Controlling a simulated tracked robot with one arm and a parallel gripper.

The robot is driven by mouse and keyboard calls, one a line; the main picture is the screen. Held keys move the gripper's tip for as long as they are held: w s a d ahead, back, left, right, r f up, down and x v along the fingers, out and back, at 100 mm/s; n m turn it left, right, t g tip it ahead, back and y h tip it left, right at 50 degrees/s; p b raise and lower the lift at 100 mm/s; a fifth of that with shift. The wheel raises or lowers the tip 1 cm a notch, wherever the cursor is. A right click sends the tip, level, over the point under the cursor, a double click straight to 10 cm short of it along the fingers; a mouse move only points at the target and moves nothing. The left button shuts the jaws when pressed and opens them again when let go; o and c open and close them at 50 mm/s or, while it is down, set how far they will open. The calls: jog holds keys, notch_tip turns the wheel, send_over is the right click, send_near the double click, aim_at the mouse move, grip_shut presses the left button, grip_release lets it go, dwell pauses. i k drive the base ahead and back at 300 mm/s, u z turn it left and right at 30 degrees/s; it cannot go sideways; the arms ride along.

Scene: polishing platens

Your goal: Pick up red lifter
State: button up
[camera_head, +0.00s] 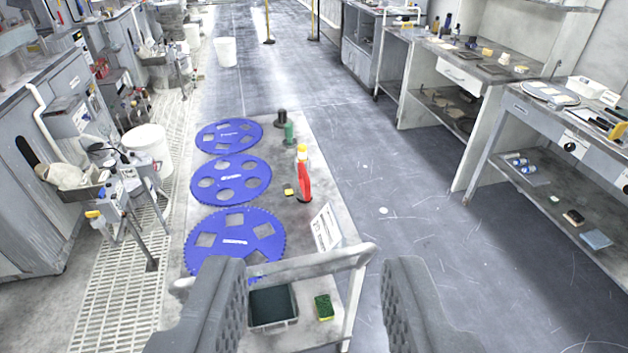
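A red object with a yellow top (303,182), which looks like the red lifter, stands on the grey cart top (275,132) right of the blue discs. Whether the yellow part belongs to it or to something behind it, I cannot tell. My gripper (318,290) is in the foreground with its two grey fingers wide apart. It is open and empty, nearer to me than the cart's handle rail, and the red lifter lies well beyond it.
Three blue perforated discs (236,242) lie along the cart's left. Benches (530,112) line the right; floor (410,220) between is clear.

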aim_at(304, 192)
jog(key=i, duration=0.6)
jog(key=u, duration=0.05)
jog(key=k, duration=0.5)
jog(key=z, duration=2.2)
jog(key=i, duration=1.6)
jog(key=u, duration=0.55)
